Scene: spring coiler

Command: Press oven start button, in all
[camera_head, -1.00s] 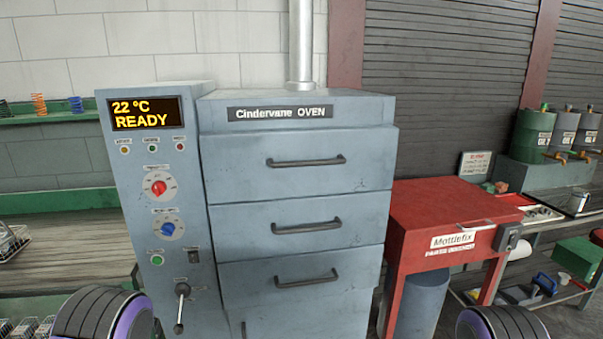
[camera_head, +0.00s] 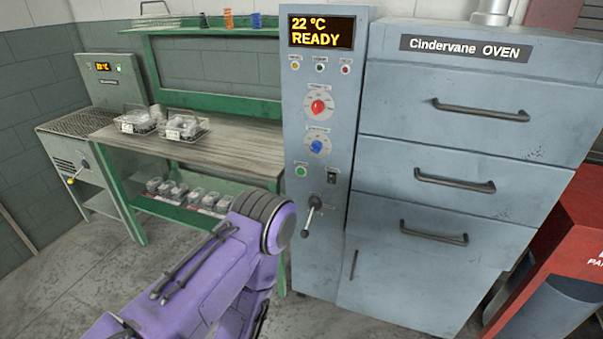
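The oven (camera_head: 470,150) is a grey-blue cabinet with several drawers, all shut, labelled "Cindervane OVEN". Its control panel (camera_head: 293,120) on the left has a display (camera_head: 320,32) reading 22 °C READY. Below are small lamps, a red knob (camera_head: 318,107), a blue knob (camera_head: 317,147), a green button (camera_head: 301,170), a dark switch (camera_head: 331,178) and a lever (camera_head: 312,214). The green button is uncovered. My purple left arm rises from the bottom, its upper end left of and below the panel. Neither gripper shows.
A green workbench (camera_head: 215,150) with wire baskets (camera_head: 186,127) stands left of the oven. A grey machine with a display (camera_head: 103,68) is at the far left. A red cabinet (camera_head: 575,235) stands right of the oven. Floor at the lower left is clear.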

